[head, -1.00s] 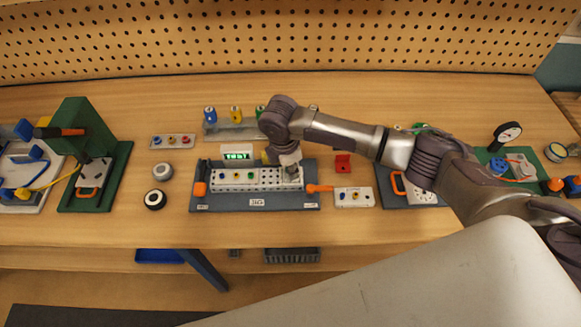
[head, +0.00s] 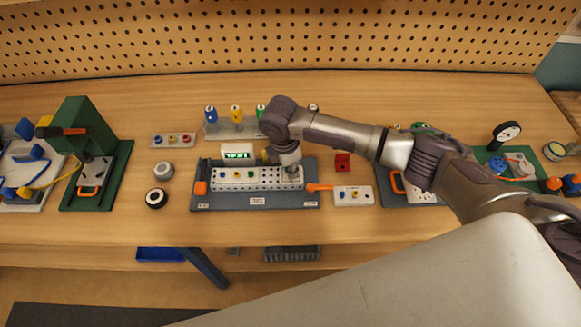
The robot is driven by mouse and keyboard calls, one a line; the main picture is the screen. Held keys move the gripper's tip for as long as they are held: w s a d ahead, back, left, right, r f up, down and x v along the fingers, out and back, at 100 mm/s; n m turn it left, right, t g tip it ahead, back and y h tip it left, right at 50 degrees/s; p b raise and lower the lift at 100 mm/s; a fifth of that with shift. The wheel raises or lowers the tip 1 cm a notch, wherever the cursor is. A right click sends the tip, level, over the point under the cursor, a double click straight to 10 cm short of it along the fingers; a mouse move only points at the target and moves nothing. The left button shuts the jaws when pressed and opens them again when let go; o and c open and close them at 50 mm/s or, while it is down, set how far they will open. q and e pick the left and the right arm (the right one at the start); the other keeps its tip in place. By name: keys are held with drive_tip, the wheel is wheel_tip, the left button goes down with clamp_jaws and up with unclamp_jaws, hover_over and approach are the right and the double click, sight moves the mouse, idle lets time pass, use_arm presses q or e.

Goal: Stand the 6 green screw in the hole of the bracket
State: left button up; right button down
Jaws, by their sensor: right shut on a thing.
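The bracket (head: 258,185) is a long, light, perforated bar lying in a dark grey fixture (head: 228,202) at the middle of the table. Several coloured screw heads show along its left and middle part. My right gripper (head: 291,172) points down at the right end of the bracket, just over or touching it. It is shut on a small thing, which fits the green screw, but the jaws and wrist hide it. I cannot tell whether the screw's tip is in the hole. My left gripper is not in view.
A small white tray (head: 354,197) with coloured pieces stands right of the fixture, by an orange handle (head: 319,187). Behind stands a rack (head: 228,134) with blue, yellow and green holders. The table's front strip is clear.

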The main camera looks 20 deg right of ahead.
drive_tip(key=shift+f, duration=0.3)
drive_tip(key=shift+p, duration=0.5)
drive_tip(key=shift+f, duration=0.35)
idle(0.7)
drive_tip(key=c, duration=1.3)
unclamp_jaws()
drive_tip(key=shift+o, duration=0.2)
drive_tip(key=shift+r, duration=0.1)
drive_tip(key=shift+r, duration=0.1)
